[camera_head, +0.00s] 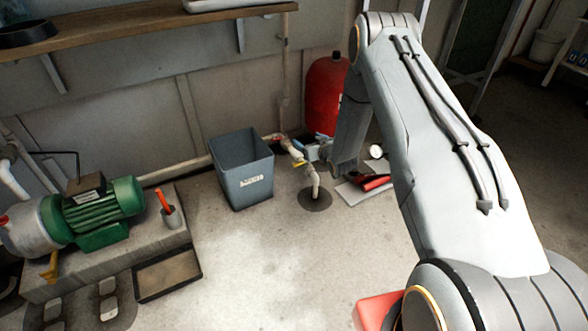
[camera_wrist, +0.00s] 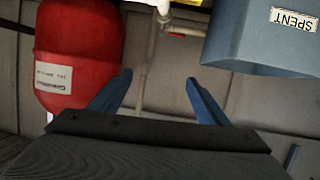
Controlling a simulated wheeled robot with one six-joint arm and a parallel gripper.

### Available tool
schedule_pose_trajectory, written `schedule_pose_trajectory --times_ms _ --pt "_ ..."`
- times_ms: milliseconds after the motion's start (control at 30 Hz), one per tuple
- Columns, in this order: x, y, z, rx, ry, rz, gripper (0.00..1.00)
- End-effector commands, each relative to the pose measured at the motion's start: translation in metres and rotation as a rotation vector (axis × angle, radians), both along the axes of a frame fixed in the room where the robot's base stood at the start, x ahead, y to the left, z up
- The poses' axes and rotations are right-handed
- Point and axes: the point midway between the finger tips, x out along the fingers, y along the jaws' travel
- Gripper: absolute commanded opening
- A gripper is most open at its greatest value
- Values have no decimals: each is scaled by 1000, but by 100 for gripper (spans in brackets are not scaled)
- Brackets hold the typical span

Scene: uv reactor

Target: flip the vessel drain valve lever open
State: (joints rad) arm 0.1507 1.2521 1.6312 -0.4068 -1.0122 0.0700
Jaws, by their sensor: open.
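A pale pipe (camera_head: 314,180) carrying valve fittings comes from the wall and bends down over a dark round floor drain (camera_head: 315,200). A small yellow lever (camera_head: 299,164) shows on it, and a red handle (camera_head: 279,138) farther back; I cannot tell for sure which is the drain valve's. My gripper (camera_head: 311,151) is beside the pipe, close to the yellow lever. In the wrist view my gripper (camera_wrist: 158,78) has its blue fingers wide apart with nothing between them. A yellow piece (camera_wrist: 187,3) is cut off at the top edge there, beyond the fingertips. Contact cannot be told.
A grey-blue bin (camera_head: 243,175), labelled SPENT in the wrist view (camera_wrist: 255,40), stands left of the pipe. A red tank (camera_head: 324,95) stands behind my gripper. A green pump (camera_head: 105,208) is on a plinth at left. The floor in front is clear.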

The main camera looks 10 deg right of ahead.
Motion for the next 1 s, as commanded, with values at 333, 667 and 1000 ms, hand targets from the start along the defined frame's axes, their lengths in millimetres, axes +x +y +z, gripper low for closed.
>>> schedule_pose_trajectory --times_ms 333,667,1000 --pt "6 9 -133 97 -250 82 69" --pt "12 15 -149 118 -303 100 69" --pt "60 31 -149 118 -301 99 69"
